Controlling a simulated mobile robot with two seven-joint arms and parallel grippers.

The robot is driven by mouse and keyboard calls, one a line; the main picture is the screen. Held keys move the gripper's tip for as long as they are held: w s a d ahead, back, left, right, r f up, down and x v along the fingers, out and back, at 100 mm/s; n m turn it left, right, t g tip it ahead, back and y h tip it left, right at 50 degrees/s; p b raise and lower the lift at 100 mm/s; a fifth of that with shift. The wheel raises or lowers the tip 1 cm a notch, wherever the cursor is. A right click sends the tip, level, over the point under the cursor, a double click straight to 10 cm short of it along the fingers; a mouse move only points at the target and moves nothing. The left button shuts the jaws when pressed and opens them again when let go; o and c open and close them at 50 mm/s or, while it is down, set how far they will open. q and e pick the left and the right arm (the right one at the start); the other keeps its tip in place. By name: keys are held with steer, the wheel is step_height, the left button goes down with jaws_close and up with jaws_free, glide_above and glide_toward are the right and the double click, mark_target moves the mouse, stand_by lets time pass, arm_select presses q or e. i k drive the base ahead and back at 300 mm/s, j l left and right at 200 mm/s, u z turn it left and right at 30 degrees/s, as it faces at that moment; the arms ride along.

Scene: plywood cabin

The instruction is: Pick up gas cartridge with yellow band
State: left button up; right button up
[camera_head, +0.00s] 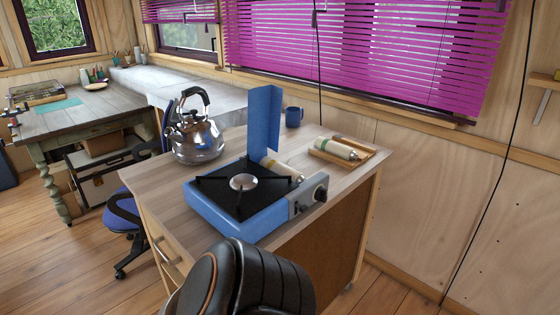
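Two pale gas cartridges are in the head view. One cartridge (337,149) lies on its side in a small wooden tray (347,160) at the right rear of the wooden counter. The other cartridge (282,168) lies in the open side bay of a blue camping stove (228,219), partly hidden by the stove. The stove's blue lid (264,118) stands upright. A yellowish tint shows near the end of the cartridge in the stove, but the bands are too small to tell apart surely. Neither of my grippers is in view.
A shiny kettle (198,138) stands left of the stove, and a blue mug (294,116) stands behind it. A workbench (88,115) is at the left.

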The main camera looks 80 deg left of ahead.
mark_target(299, 177)
steer(key=i+j+u, duration=0.1)
steer(key=i+u, duration=0.25)
steer(key=i, duration=0.25)
steer(key=i+l+u, duration=0.1)
steer(key=i+u, duration=0.3)
steer(key=i, duration=0.2)
steer(key=i+u, duration=0.1)
steer(key=u, duration=0.8)
steer(key=i+l+u, duration=0.1)
steer(key=u, duration=0.4)
